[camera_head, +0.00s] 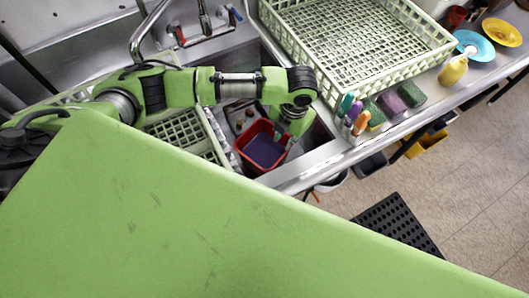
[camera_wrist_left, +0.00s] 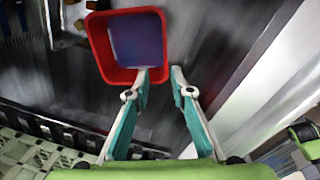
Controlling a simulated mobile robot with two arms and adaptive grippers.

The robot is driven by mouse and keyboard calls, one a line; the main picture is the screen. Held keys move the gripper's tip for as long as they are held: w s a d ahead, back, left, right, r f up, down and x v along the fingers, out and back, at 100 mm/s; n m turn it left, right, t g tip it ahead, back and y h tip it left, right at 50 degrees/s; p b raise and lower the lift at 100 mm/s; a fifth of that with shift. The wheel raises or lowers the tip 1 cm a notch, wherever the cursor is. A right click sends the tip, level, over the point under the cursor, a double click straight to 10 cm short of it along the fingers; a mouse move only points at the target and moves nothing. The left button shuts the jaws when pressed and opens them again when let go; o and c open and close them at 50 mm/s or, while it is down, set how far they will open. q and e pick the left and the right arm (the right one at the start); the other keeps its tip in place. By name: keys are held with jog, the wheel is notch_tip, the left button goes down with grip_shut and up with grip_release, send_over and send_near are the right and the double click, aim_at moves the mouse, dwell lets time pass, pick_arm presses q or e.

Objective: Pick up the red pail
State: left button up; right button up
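The red pail (camera_head: 246,136) stands in the sink basin, with a flat blue-purple surface inside it. In the left wrist view the red pail (camera_wrist_left: 101,46) is at the top, seen from above into its mouth. My left gripper (camera_head: 287,138) hangs over the pail's right side, pointing down. The right gripper is not in view.
A pale dish rack (camera_head: 330,88) stands on the counter at the right of the sink. Sponges (camera_head: 411,95), coloured bottles (camera_head: 354,113) and a yellow bottle (camera_head: 453,72) line the counter. A green grid rack (camera_head: 184,133) lies left of the pail. A faucet (camera_head: 146,32) is behind.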

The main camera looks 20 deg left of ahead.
pick_arm(q)
jog(key=f, duration=0.1)
jog(key=p, duration=0.1)
send_over(280, 160)
notch_tip(280, 160, down, 8)
jog(key=shift+w+a+r, duration=0.1)
jog(key=shift+r, duration=0.1)
jog(key=shift+f+p, duration=0.35)
jog(key=shift+f, duration=0.1)
notch_tip(280, 160, down, 3)
jog(key=shift+f+p, duration=0.15)
jog(key=shift+p, duration=0.25)
jog(key=shift+f, duration=0.6)
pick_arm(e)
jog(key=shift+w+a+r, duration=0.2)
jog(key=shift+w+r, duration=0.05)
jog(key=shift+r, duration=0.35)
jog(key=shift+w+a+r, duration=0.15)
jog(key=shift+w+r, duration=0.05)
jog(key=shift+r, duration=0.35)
pick_arm(q)
jog(key=shift+c, duration=0.3)
grip_shut()
jog(key=shift+r, duration=0.1)
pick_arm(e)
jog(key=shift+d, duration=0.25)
